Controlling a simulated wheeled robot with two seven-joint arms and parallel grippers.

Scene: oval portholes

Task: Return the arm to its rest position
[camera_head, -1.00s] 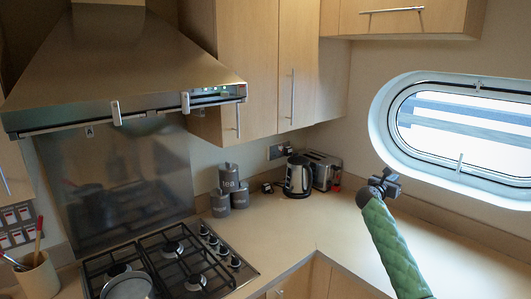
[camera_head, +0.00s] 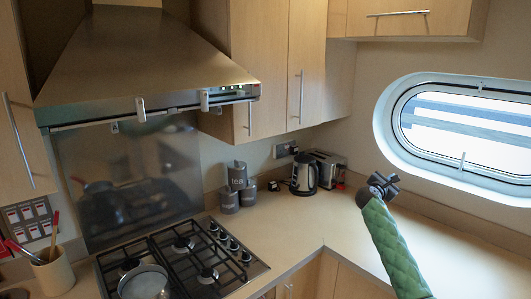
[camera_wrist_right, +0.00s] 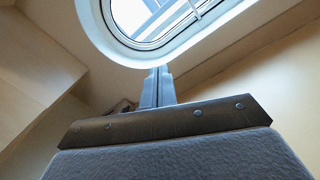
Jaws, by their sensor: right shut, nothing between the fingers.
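My right arm, in a green quilted sleeve, rises from the bottom right of the head view. Its dark gripper (camera_head: 383,186) is held up in front of the worktop, below and left of the oval porthole (camera_head: 465,125). In the right wrist view the two fingers of the right gripper (camera_wrist_right: 158,86) stand together, shut and empty, pointing toward the porthole (camera_wrist_right: 160,25). My left gripper does not show in either view.
The gas hob (camera_head: 180,262) with a pot (camera_head: 144,283) is at lower left, under the steel hood (camera_head: 145,65). Grey canisters (camera_head: 238,178), a kettle (camera_head: 304,175) and a toaster (camera_head: 327,169) stand at the back. The worktop (camera_head: 300,222) in front of them is clear.

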